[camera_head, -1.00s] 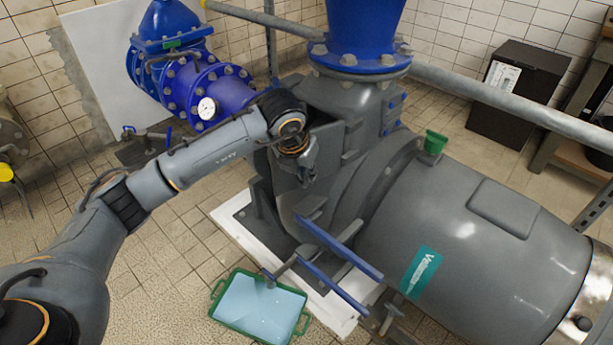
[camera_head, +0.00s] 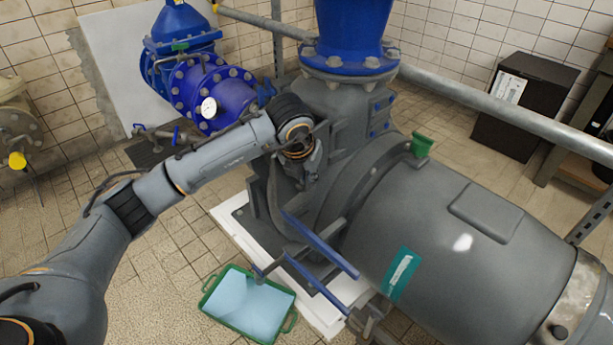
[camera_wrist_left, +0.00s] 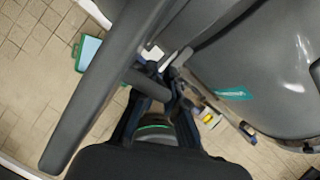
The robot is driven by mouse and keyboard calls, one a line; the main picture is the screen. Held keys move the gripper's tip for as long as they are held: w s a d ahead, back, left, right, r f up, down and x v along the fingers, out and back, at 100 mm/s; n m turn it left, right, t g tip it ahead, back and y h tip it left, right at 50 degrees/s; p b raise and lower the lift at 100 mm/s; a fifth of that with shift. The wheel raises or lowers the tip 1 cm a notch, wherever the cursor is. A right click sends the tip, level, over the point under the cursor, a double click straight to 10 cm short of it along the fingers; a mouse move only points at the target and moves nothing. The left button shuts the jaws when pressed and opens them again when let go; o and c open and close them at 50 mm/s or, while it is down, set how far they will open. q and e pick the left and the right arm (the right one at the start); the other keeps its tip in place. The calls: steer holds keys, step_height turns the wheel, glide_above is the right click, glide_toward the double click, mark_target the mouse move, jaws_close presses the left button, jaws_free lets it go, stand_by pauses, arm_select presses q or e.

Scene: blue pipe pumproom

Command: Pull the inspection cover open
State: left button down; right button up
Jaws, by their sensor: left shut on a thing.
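The inspection cover shows in the left wrist view as a long dark grey slab (camera_wrist_left: 95,100), seen nearly edge-on, with a short grey handle bar (camera_wrist_left: 145,82) on its right side. My left gripper (camera_wrist_left: 155,98) is shut on that handle. In the head view my left gripper (camera_head: 304,172) is at the near side of the grey pump casing (camera_head: 338,105), below the blue vertical pipe. My wrist hides much of the cover there, so I cannot tell how far it stands from the casing. My right gripper is not in view.
Blue-handled levers (camera_head: 322,245) stick out below my left gripper. A green tray (camera_head: 248,303) with pale blue liquid lies on the tiled floor. The large grey motor housing (camera_head: 460,255) fills the right. A grey rail (camera_head: 480,98) crosses behind. Floor at the lower left is open.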

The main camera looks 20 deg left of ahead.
arm_select(q)
steer(key=shift+s+d+f, duration=0.1)
steer(key=shift+s+f, duration=0.05)
steer(key=c, duration=1.8)
jaws_free()
steer(key=shift+o, duration=0.6)
steer(key=v, duration=1.2)
